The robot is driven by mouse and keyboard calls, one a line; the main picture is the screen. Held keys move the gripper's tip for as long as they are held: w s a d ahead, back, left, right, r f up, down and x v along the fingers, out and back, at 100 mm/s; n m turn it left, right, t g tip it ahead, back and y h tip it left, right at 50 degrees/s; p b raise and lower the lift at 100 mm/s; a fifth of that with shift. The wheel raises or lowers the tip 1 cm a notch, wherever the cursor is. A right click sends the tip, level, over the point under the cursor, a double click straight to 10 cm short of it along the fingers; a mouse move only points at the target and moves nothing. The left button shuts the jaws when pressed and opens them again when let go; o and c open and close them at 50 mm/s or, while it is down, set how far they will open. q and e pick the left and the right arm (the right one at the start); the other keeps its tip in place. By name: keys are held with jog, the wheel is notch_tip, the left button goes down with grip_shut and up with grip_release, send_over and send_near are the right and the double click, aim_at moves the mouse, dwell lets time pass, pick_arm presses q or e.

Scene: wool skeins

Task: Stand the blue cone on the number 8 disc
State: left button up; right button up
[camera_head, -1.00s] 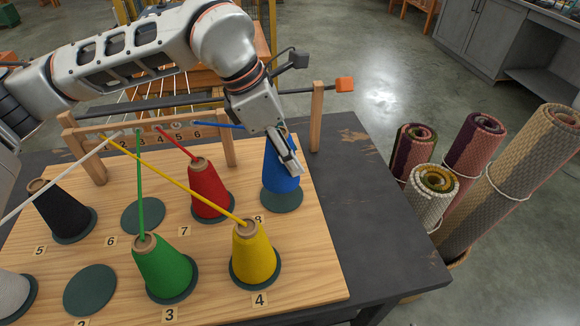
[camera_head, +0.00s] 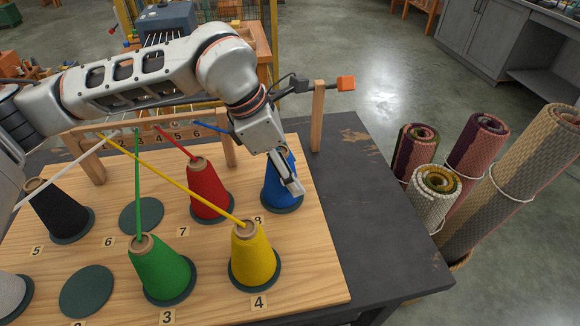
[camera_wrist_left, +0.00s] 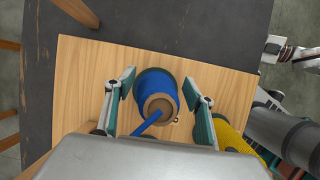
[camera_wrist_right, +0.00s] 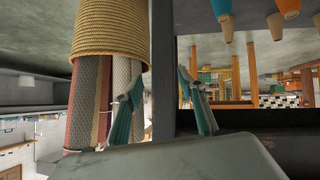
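The blue cone (camera_head: 275,183) stands upright on the dark green number 8 disc (camera_head: 292,210) at the right back of the wooden board. In the left wrist view the blue cone (camera_wrist_left: 152,88) is between the fingers of my left gripper (camera_wrist_left: 160,84), with a gap on each side. The left gripper is open around it. A blue strand runs from the cone's top. In the head view the gripper and wrist hide part of the cone. My right gripper (camera_wrist_right: 160,105) is open and empty, away from the board; it is not in the head view.
The number 6 disc (camera_head: 141,216) is bare. Rolled rugs (camera_head: 475,150) stand to the right of the table.

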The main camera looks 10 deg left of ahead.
pick_arm(q)
jog(key=p+v, duration=0.2)
jog(key=v, duration=0.9)
jog(key=shift+s+a+r, duration=0.1)
jog(key=shift+a+r, duration=0.05)
jog(key=shift+r, duration=0.25)
jog(key=shift+a+r, duration=0.1)
jog(key=shift+r, duration=0.1)
jog(key=shift+s+f, duration=0.1)
jog(key=shift+s, duration=0.05)
